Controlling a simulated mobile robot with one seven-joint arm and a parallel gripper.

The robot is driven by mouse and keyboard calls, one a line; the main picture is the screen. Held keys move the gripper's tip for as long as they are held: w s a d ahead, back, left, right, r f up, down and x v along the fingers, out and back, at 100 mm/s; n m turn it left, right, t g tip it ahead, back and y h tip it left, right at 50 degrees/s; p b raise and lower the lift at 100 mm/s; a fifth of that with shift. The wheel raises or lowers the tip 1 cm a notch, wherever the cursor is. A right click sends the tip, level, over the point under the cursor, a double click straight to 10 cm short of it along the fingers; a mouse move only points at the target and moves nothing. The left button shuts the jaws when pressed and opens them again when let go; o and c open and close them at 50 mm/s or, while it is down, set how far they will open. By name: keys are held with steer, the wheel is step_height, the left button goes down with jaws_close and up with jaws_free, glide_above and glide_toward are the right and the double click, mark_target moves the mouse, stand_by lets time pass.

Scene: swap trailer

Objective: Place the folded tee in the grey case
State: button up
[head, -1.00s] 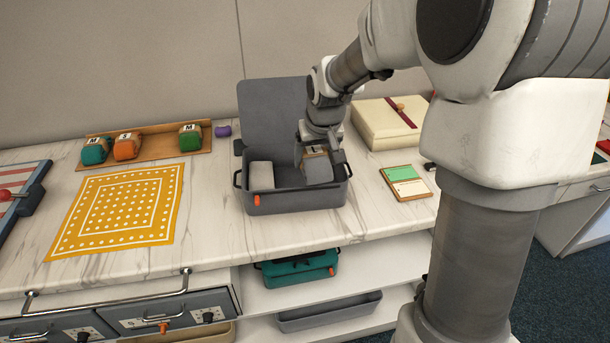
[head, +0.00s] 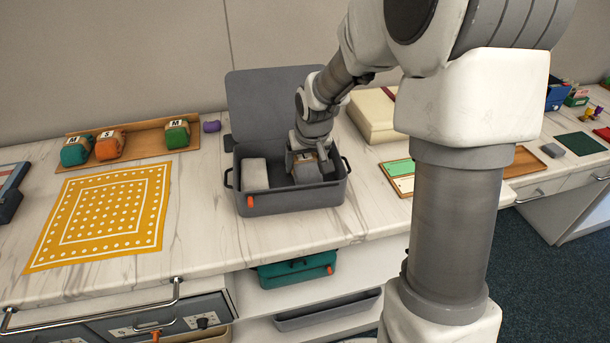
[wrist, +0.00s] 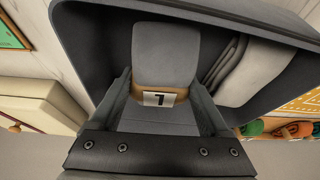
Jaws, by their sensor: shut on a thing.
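The grey case (head: 290,200) stands open on the counter, its lid (head: 275,105) tilted up at the back. My gripper (head: 310,163) reaches down into the right part of the case. It is shut on a grey folded tee (head: 308,172) with a tan band and a letter label. In the wrist view the tee (wrist: 165,55) sits between both fingers, inside the case walls. Whether it touches the case floor is hidden. A pale folded item (head: 255,174) lies in the left part of the case, apart from the tee.
Several rolled tees (head: 110,144) in green and orange sit on a wooden tray at the back left. A yellow dotted cloth (head: 105,215) lies left of the case. A cream box (head: 372,115) and a green-and-white card (head: 398,172) are to the right.

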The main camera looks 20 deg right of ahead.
steer(key=shift+f+b, duration=0.35)
steer(key=shift+f, duration=1.35)
steer(key=shift+f, duration=0.15)
steer(key=o, duration=1.5)
